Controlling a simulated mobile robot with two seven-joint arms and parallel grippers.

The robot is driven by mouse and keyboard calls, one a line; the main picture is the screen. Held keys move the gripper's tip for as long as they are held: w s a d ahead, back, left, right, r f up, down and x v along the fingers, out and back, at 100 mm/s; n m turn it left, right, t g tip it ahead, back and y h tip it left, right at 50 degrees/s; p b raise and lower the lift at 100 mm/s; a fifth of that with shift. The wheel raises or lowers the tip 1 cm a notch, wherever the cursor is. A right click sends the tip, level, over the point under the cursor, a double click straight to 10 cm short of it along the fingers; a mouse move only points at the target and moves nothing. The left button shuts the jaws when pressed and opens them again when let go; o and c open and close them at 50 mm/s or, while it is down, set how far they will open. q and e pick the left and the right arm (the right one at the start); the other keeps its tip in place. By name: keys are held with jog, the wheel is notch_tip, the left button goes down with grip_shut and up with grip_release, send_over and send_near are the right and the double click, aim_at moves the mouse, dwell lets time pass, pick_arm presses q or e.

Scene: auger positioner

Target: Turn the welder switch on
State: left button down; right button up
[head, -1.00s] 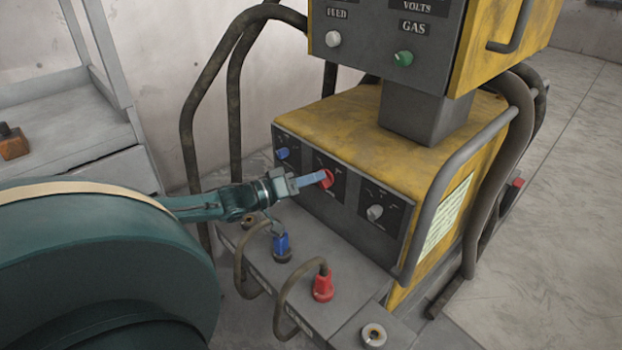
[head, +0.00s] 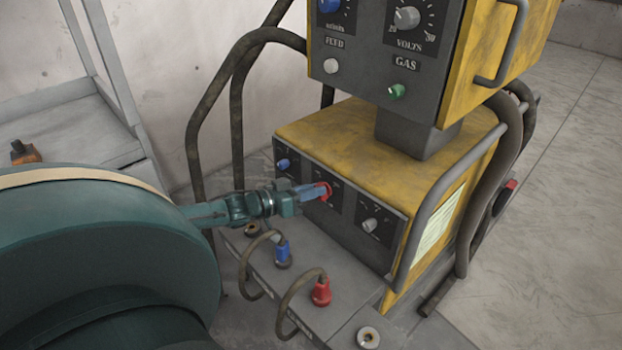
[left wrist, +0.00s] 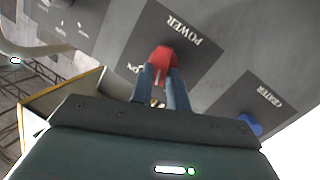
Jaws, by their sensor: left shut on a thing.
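The welder (head: 385,140) is a yellow and grey machine right of centre in the head view. Its red power switch (head: 325,190) is on the dark front panel of the lower box. In the left wrist view the red switch (left wrist: 163,58) sits on a plate marked POWER and ON. My left gripper (head: 312,192) reaches in from the left, its blue-grey fingers shut on the red switch. The fingers (left wrist: 162,88) stand on both sides of the switch in the left wrist view and hide part of it. My right gripper is out of view.
A blue knob (head: 283,164) and a grey-white knob (head: 370,225) flank the switch. Blue (head: 283,250) and red (head: 321,292) cable plugs stand on the ledge below my gripper. A grey side rail (head: 445,195) borders the box on the right.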

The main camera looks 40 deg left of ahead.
pick_arm(q)
jog(key=shift+d+r+m+g+y+p, duration=0.2)
jog(key=shift+m+y+p, duration=0.5)
jog(key=shift+m+p, duration=1.05)
jog(key=shift+d+f+m+g+y+p, duration=0.15)
jog(key=shift+d+m+y+p, duration=0.4)
jog(key=shift+m+p, duration=1.15)
jog(key=shift+d+r+m+g+y+p, duration=0.1)
jog(key=shift+m+y+p, duration=0.75)
jog(key=shift+m+p, duration=0.9)
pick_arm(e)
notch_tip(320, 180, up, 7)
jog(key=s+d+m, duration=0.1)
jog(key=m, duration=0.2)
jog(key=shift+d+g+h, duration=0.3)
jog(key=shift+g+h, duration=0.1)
pick_arm(q)
jog(key=c, duration=1.4)
grip_release()
jog(key=shift+s, duration=0.1)
jog(key=shift+o, duration=0.2)
